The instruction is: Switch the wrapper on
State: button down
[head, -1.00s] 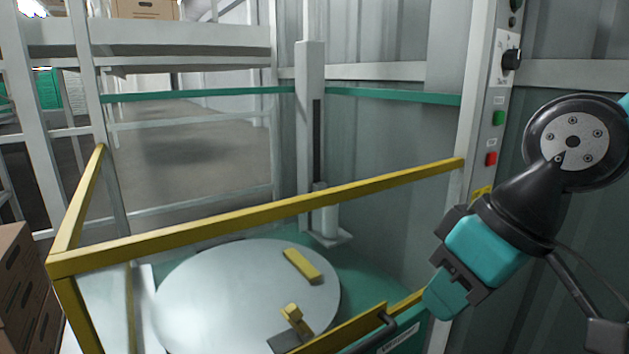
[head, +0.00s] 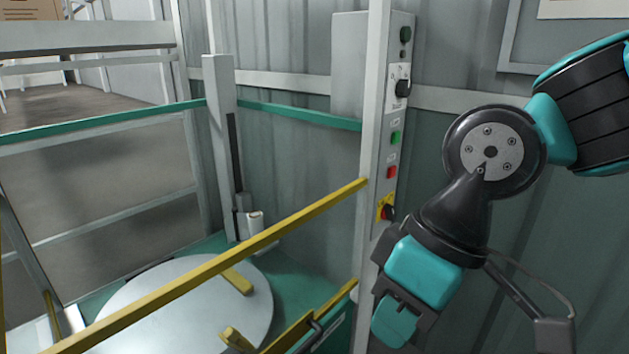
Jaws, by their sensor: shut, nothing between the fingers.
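The wrapper's control panel (head: 394,125) is a narrow grey box on an upright post right of centre. From top to bottom it carries a dark green round lamp or button (head: 405,34), a black rotary knob (head: 403,88), a green button (head: 395,138), a red button (head: 391,172) and a red switch on a yellow plate (head: 386,208). The wrapper's round turntable (head: 165,305) lies lower left, with its mast (head: 222,130) behind. My gripper (head: 394,322) is shut and empty, below the panel in the picture, pointing down and left. Contact with the post cannot be told.
A yellow rail (head: 230,258) crosses in front of the turntable to the post. A lower yellow gate bar (head: 305,325) with a dark handle is beside my gripper. A green rail (head: 300,114) runs behind. Corrugated wall stands close behind the arm.

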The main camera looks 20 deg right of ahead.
aim_at(388, 211)
jog(key=z, duration=0.55)
jog(key=k, duration=1.35)
jog(key=u, duration=0.55)
jog(key=i, duration=1.15)
jog(key=z, duration=0.6)
jog(key=i, duration=0.55)
jog(key=z, duration=0.65)
